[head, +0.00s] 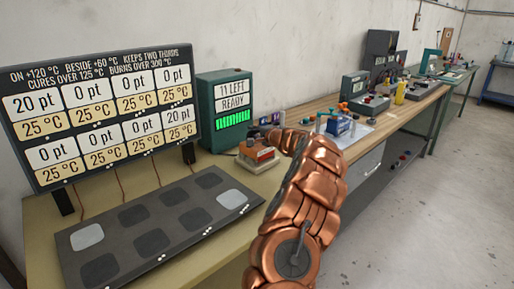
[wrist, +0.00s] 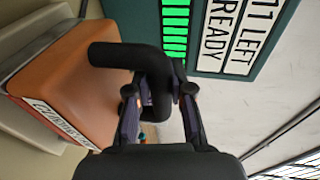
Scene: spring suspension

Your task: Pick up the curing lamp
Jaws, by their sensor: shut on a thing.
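A black, bent, L-shaped piece (wrist: 112,55), which looks like the curing lamp, is between the fingers of my gripper (wrist: 159,92) in the wrist view. My gripper is shut on it. Its one arm points left, in front of an orange box (wrist: 70,85) with a partly readable white label. I cannot tell whether the piece is clear of the box. In the head view the orange box (head: 257,150) sits on a pale base on the bench, beside my gripper (head: 283,141). The lamp is too small to make out there.
A green cabinet (head: 217,110) reading "11 LEFT READY" stands behind. A dark plate (head: 150,225) with several pads lies front left, below a temperature board (head: 100,112). A blue item (head: 338,126) and several tools lie on the bench to the right. Open floor lies right.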

